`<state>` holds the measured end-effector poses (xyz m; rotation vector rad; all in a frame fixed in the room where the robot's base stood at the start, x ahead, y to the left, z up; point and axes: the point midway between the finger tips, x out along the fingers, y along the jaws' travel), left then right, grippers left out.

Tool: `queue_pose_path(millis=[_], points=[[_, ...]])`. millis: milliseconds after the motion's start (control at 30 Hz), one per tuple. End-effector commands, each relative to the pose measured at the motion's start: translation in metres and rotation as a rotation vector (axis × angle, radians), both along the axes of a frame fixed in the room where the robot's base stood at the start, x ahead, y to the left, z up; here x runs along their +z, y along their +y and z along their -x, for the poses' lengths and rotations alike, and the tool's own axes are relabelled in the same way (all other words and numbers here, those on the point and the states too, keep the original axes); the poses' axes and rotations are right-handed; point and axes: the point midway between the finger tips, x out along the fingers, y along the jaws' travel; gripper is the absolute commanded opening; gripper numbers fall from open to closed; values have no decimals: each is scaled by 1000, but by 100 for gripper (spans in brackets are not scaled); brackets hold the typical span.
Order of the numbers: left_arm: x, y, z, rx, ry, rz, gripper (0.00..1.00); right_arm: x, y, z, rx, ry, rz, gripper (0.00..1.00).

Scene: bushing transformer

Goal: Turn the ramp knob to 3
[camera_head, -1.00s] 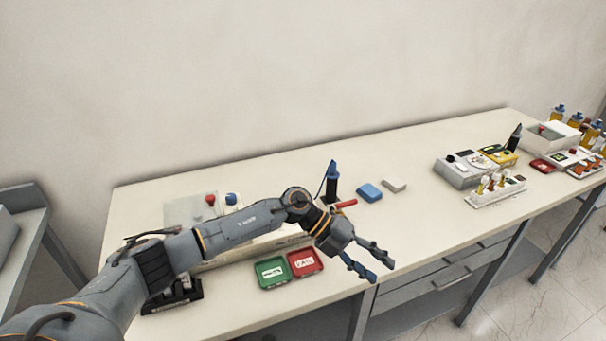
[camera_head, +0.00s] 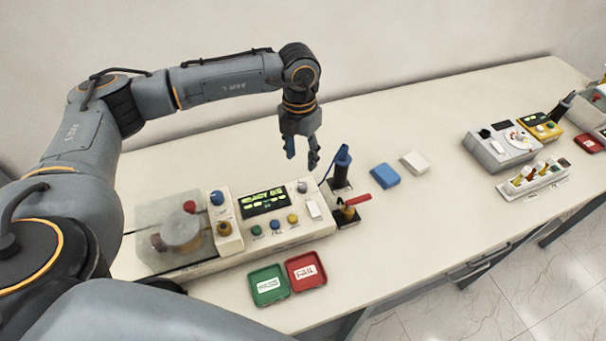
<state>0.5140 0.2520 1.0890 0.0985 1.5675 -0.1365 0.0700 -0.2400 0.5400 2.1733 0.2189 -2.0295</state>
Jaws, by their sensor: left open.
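A cream tester (camera_head: 270,234) with a lit green display (camera_head: 264,201) stands on the bench. A grey knob (camera_head: 302,186) sits at the display's right end. A blue knob (camera_head: 217,198) sits on a raised block to its left. The labels are too small to read, so I cannot tell which is the ramp knob or its setting. My left gripper (camera_head: 302,160) points down, open and empty, above and behind the grey knob, apart from it in the picture. My right gripper is out of view.
A green tray (camera_head: 268,299) and a red tray (camera_head: 319,281) lie in front of the tester. A dark stand (camera_head: 347,217) with blue- and red-handled tools is close on its right.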

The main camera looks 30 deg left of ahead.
Motion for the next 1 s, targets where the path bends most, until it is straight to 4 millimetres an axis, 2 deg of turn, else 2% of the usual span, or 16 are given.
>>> queue_pose_path(millis=[33, 167, 300, 500, 667, 900, 933, 1000], points=[[-8, -1, 1, 0, 7, 0, 47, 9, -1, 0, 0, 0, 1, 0], [-37, -1, 1, 1, 6, -1, 47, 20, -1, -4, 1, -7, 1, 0], [-65, -2, 1, 0, 5, 1, 47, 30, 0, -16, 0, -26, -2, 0], [-93, -3, 0, 0, 2, 2, 47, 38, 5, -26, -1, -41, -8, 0], [-102, -3, 1, -1, 1, 2, 47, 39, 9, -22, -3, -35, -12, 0], [-103, -3, 0, 0, 0, 2, 47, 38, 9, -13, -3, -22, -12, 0], [-103, -3, 0, 0, 0, 2, 45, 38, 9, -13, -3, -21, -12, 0], [-103, -3, 0, 0, 0, 2, 30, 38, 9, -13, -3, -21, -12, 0]])
